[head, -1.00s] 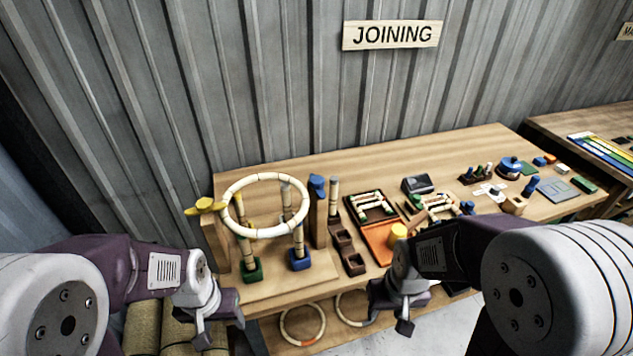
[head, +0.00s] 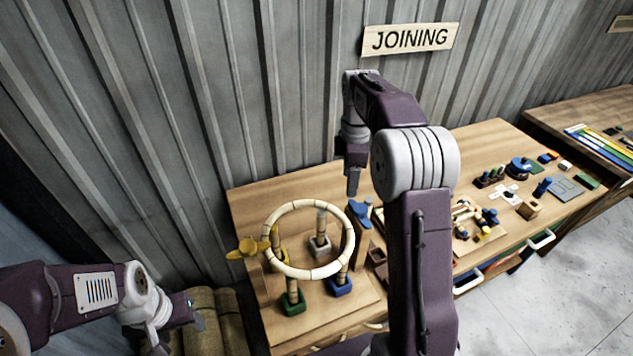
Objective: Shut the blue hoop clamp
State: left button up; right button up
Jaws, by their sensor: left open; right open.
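The blue hoop clamp (head: 360,212) sits on top of a wooden post at the right side of the pale rattan hoop (head: 268,236). My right gripper (head: 353,188) points down just above the blue clamp, with a small gap seeming to lie between them; its fingers are seen edge-on. A yellow clamp (head: 247,248) is at the hoop's left side. The hoop is held up above short rattan posts in coloured feet, among them a green one (head: 292,304) and a blue one (head: 339,287). My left gripper (head: 166,345) is low at the left, away from the hoop, partly cut off by the frame.
My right arm hides the middle of the bench. The right part of the workbench (head: 480,140) holds small parts, a blue round tool (head: 520,166) and a grey-blue plate (head: 566,190). Rattan rolls (head: 225,318) stand at the lower left. A corrugated wall rises behind.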

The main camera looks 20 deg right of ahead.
aim_at(358, 208)
jog(key=s+d+f, duration=0.2)
jog(key=s+d, duration=0.1)
jog(key=shift+s+d, duration=0.15)
jog(key=shift+d, duration=0.05)
jog(key=f, duration=0.2)
jog(key=w+a+f, duration=0.1)
jog(key=f, duration=0.1)
jog(key=f+p, duration=0.1)
jog(key=f, duration=0.1)
jog(key=shift+w+a+f, duration=0.2)
jog(key=shift+w+a, duration=0.05)
jog(key=shift+w, duration=0.1)
jog(key=shift+s+d+f, duration=0.1)
jog(key=shift+d+f, duration=0.05)
jog(key=shift+f, duration=0.2)
jog(key=shift+s+d, duration=0.3)
jog(key=shift+w+a, duration=0.15)
jog(key=shift+a, duration=0.1)
jog(key=c, duration=0.9)
grip_shut()
pick_arm(q)
jog(key=shift+s+d+r, duration=0.35)
jog(key=shift+d+r, duration=0.05)
jog(key=shift+r, duration=0.25)
jog(key=shift+s+d+r, duration=0.35)
jog(key=shift+d+r, duration=0.05)
jog(key=shift+r, duration=0.2)
pick_arm(e)
jog(key=shift+d, duration=0.1)
